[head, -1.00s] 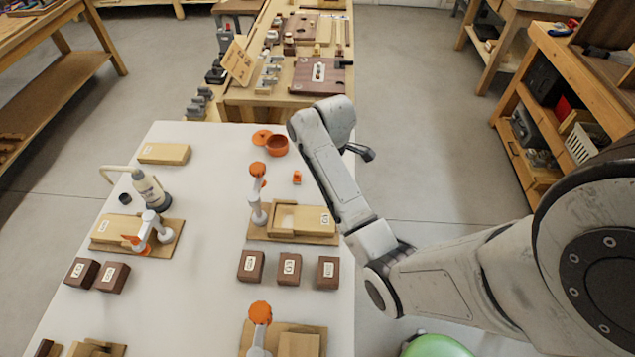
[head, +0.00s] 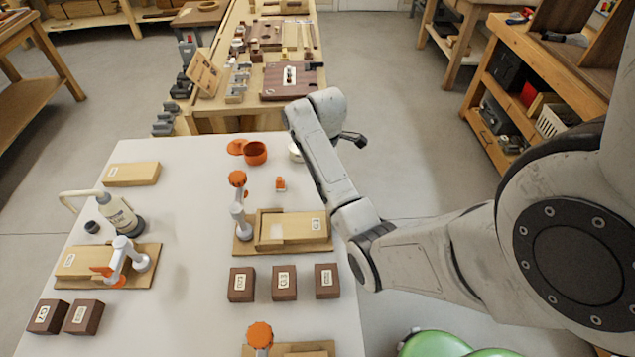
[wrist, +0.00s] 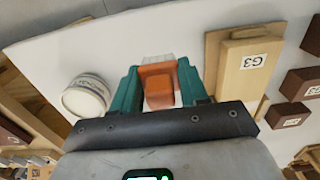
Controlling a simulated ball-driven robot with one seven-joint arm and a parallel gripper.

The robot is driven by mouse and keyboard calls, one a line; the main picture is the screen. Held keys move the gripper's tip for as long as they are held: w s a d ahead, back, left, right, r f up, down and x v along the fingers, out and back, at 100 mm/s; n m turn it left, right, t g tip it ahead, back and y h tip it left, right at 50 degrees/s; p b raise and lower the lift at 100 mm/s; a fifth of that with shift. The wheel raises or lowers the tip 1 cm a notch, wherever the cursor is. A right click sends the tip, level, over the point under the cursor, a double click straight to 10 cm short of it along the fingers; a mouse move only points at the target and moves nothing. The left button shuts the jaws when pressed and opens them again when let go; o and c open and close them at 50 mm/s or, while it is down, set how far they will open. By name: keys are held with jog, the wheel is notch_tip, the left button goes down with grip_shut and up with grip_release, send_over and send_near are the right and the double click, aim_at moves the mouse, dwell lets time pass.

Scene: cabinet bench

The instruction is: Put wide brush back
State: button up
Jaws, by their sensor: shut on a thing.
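My gripper (wrist: 158,88) shows in the wrist view, its two green fingers shut on an orange piece with a pale far end. This looks like the wide brush (wrist: 158,84), though only part of it shows. It is held over the white table (head: 185,250), between a white pot (wrist: 87,96) and a wooden sliding-lid box marked G3 (wrist: 243,72). In the head view, my arm hides the gripper. A small orange piece (head: 281,184) shows on the table behind the box (head: 297,228); I cannot tell its kind.
An orange pot (head: 256,153) and the white pot (head: 296,152) stand at the table's far edge. An orange-topped upright device (head: 238,205) stands beside the box. Dark labelled blocks (head: 284,284) line the front. A bottle (head: 121,215) stands left. Bare table lies between the rows.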

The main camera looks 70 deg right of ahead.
jog(key=w+f, duration=0.1)
jog(key=w+d+f, duration=0.1)
jog(key=f, duration=0.1)
jog(key=shift+w+d+f, duration=0.2)
jog(key=shift+w, duration=0.1)
jog(key=shift+f, duration=1.45)
jog(key=shift+f, duration=0.15)
jog(key=o, duration=0.9)
jog(key=shift+o, duration=0.2)
jog(key=shift+p, duration=0.3)
